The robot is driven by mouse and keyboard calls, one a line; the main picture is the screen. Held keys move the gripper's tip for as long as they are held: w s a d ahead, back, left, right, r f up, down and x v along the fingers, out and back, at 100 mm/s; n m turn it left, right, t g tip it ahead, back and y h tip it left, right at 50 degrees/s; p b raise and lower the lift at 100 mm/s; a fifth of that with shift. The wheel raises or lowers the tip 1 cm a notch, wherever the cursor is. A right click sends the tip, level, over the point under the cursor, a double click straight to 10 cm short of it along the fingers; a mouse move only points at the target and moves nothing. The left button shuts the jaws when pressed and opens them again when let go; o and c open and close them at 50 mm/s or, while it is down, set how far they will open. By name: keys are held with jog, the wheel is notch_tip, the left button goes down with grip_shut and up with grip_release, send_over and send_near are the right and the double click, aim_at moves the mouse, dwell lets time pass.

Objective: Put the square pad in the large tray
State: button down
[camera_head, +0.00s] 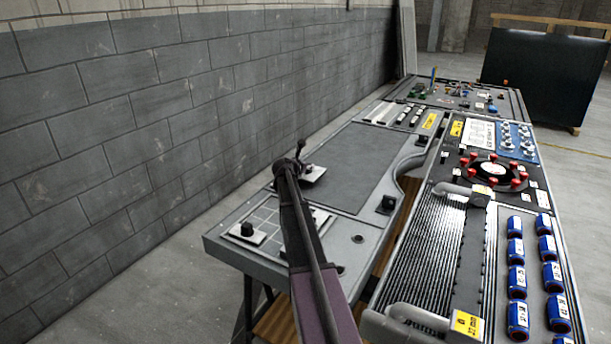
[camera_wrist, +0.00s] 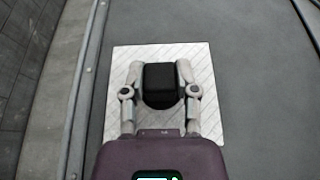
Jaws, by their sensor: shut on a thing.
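The square pad is a pale, hatched square plate (camera_wrist: 212,100) with a black block-shaped knob (camera_wrist: 158,78) on top. My gripper (camera_wrist: 160,88) is shut on the knob, one finger on each side. In the head view the pad (camera_head: 316,175) shows at the end of my arm, partly hidden by my gripper (camera_head: 301,160). The large tray looks to be the wide dark grey recessed panel (camera_head: 375,165) on the left bench. The pad is over its left part, near the wall-side edge. I cannot tell whether the pad touches the surface.
A gridded section (camera_head: 262,217) at the bench's near end holds another knobbed plate (camera_head: 247,232). A black knob (camera_head: 388,203) stands at the panel's near right. The right bench carries a ribbed panel (camera_head: 425,265) and several blue cylinders (camera_head: 516,280). A block wall (camera_head: 150,130) runs along the left.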

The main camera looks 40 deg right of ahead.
jog(key=shift+f+b, duration=0.85)
jog(key=shift+f, duration=0.35)
jog(key=shift+f, duration=0.15)
jog(key=shift+c, duration=1.9)
grip_release()
jog(key=shift+r, duration=0.2)
jog(key=shift+s+a+r, duration=0.1)
jog(key=shift+a+r, duration=0.05)
jog(key=shift+a, duration=0.05)
jog(key=p+v, duration=0.4)
jog(key=v, duration=0.6)
jog(key=shift+s+a+r, duration=0.1)
jog(key=shift+a+r, duration=0.05)
jog(key=shift+s+a+r+p, duration=0.15)
jog(key=shift+a+p, duration=0.2)
jog(key=shift+a, duration=0.15)
